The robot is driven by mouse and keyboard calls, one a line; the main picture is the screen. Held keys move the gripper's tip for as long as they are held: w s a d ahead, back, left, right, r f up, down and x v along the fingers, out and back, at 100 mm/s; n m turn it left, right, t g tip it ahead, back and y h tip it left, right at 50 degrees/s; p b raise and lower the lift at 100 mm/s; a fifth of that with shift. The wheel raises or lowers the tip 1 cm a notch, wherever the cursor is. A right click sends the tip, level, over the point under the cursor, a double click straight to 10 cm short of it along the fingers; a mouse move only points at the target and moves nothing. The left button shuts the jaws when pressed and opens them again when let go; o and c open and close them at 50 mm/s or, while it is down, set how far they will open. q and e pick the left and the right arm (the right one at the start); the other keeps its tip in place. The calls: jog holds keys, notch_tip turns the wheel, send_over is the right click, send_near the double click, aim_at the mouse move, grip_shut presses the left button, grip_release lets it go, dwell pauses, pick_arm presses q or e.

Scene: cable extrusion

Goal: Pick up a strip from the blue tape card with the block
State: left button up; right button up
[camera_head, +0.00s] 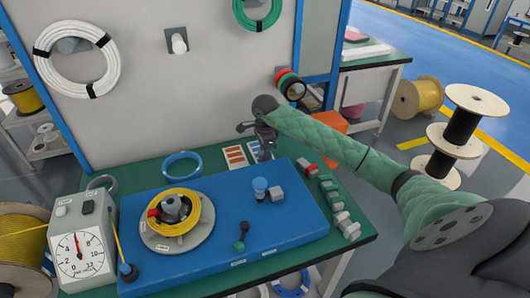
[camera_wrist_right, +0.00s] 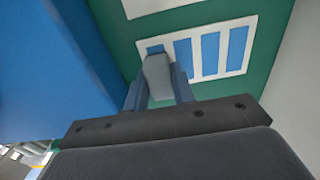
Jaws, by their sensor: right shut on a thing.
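My right gripper (camera_head: 265,150) reaches over the back of the green table, at the tape cards. In the right wrist view the right gripper (camera_wrist_right: 158,88) is shut on a grey block (camera_wrist_right: 157,72). The block's end lies over the left part of the blue tape card (camera_wrist_right: 222,74), a white card with several blue strips. I cannot tell whether block and card touch. In the head view the blue tape card (camera_head: 254,147) is partly hidden by the gripper. My left gripper is not in view.
An orange strip card (camera_head: 235,157) lies left of the blue one. A raised blue board (camera_head: 200,252) carries a yellow cable coil (camera_head: 173,212) and a grey block with a blue-topped post. Several small grey, red and green blocks (camera_head: 335,200) line the right edge. A dial gauge (camera_head: 80,255) stands left.

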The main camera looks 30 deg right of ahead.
jog(key=shift+f+b, duration=0.45)
jog(key=shift+b, duration=0.1)
dwell(1.7)
jog(key=shift+r+p, duration=0.9)
jog(key=shift+r, duration=1.9)
jog(key=shift+r+p, duration=0.35)
jog(key=shift+r, duration=0.9)
